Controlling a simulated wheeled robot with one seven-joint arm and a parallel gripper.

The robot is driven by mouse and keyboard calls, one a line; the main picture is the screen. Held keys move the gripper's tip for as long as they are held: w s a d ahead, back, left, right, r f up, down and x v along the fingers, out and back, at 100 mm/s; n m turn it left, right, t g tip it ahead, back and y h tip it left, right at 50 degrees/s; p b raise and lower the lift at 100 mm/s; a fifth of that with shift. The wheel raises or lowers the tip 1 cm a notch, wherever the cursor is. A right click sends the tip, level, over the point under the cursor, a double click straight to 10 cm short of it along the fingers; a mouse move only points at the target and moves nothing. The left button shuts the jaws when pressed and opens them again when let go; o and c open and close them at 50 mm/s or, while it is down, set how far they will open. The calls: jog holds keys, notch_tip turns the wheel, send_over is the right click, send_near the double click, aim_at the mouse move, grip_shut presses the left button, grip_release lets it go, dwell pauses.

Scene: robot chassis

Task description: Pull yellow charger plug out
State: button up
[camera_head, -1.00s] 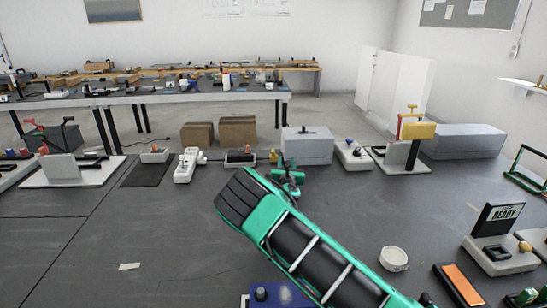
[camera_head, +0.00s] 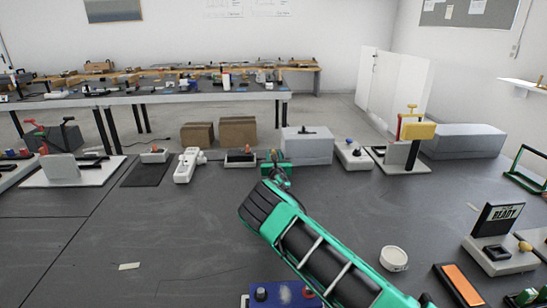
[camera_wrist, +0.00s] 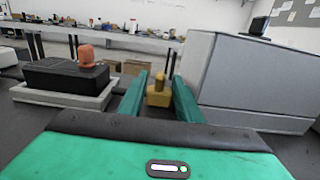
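A small yellow piece (camera_wrist: 158,93), taken to be the yellow charger plug, shows in the wrist view as a blocky body with a narrower top. It stands in line with the gap between my two green fingers, near their tips. My gripper (camera_wrist: 159,80) is open, with a finger on each side and space between them and the yellow piece. I cannot tell how far it lies beyond the tips, or what it is plugged into. In the head view my gripper (camera_head: 277,166) is at the row of devices, mostly covering the yellow piece.
A large grey box (camera_head: 306,146) stands close on the right of my gripper; it fills the right of the wrist view. A pale base with a black block and orange knob (camera_wrist: 86,56) is on the left. A white power strip (camera_head: 187,164) stands further left.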

jog(key=shift+w, duration=0.75)
